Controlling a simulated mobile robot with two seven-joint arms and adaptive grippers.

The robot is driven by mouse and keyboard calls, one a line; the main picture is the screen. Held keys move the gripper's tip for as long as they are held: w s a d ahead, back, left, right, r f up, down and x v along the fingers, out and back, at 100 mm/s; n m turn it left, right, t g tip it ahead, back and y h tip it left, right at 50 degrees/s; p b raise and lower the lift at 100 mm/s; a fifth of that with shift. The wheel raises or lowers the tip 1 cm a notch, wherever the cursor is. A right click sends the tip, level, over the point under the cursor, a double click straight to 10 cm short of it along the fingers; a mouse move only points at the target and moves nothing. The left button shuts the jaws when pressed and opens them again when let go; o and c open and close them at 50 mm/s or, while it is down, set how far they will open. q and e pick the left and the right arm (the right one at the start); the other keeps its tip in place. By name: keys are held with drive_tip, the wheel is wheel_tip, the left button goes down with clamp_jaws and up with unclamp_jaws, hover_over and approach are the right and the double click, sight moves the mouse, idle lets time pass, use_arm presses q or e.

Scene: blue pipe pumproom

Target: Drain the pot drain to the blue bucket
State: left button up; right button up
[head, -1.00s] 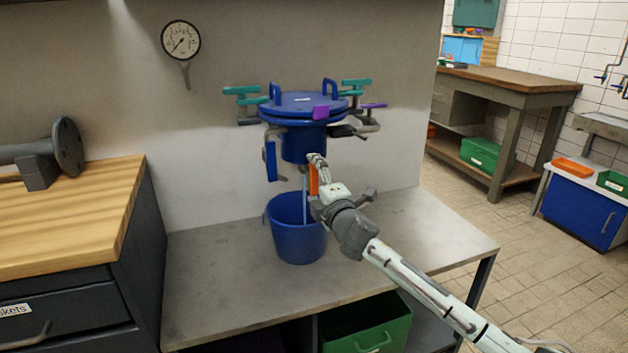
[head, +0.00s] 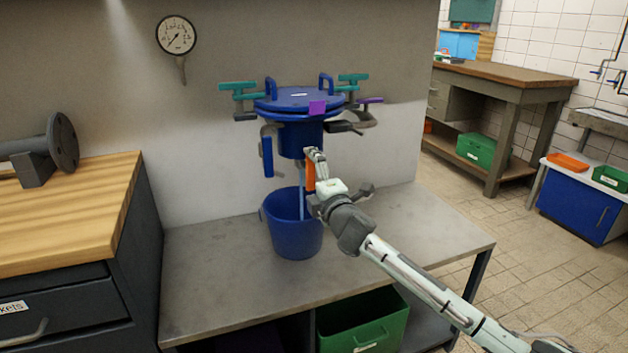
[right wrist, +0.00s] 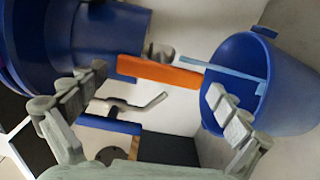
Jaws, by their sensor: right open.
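The blue pot (head: 300,135) is mounted on the wall with its lid on. An orange drain handle (head: 310,178) hangs under it, pointing down; it also shows in the right wrist view (right wrist: 160,71). A thin light-blue stream (head: 301,200) runs from beneath the pot into the blue bucket (head: 293,238), which stands upright on the grey bench; the stream also shows in the right wrist view (right wrist: 235,72). My right gripper (head: 316,180) is open at the orange handle, which shows between and beyond its fingers (right wrist: 158,86). Contact is unclear. My left gripper is out of view.
A blue-gripped lever (head: 267,157) hangs at the pot's left. A wooden-topped cabinet (head: 65,205) stands left. The grey bench (head: 205,290) is mostly clear around the bucket.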

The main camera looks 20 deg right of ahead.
drive_tip(key=s, duration=1.2)
drive_tip(key=shift+d, duration=0.25)
drive_tip(key=shift+w, duration=0.1)
drive_tip(key=w, duration=1.2)
drive_tip(key=shift+a, duration=0.25)
drive_tip(key=shift+s, duration=0.1)
